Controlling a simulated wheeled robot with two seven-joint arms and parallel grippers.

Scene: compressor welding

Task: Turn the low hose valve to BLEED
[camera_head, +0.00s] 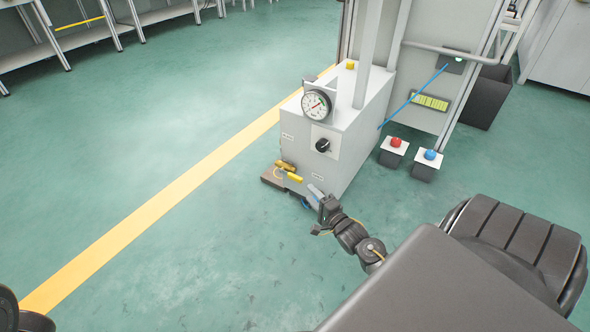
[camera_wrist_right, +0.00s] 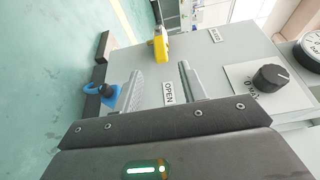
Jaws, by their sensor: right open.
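A grey cabinet (camera_head: 345,125) carries hose valves low on its front. A yellow valve handle (camera_head: 294,177) shows there, and a blue part (camera_head: 305,203) sits lower, partly hidden by my gripper. In the right wrist view the yellow handle (camera_wrist_right: 161,46) is just beyond the fingertips, and the blue valve handle (camera_wrist_right: 108,90) is outside the left finger. Which one is the low hose valve, I cannot tell for sure. An OPEN label (camera_wrist_right: 168,92) shows between the fingers. My right gripper (camera_head: 322,200) is open and empty, close to the cabinet front; it also shows in the wrist view (camera_wrist_right: 160,68).
A pressure gauge (camera_head: 316,105) and a black knob (camera_head: 322,145) are on the cabinet. Red (camera_head: 395,142) and blue (camera_head: 430,155) push-buttons stand on boxes to the right. A brown block (camera_head: 272,178) is by the cabinet foot. The floor on the left is clear.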

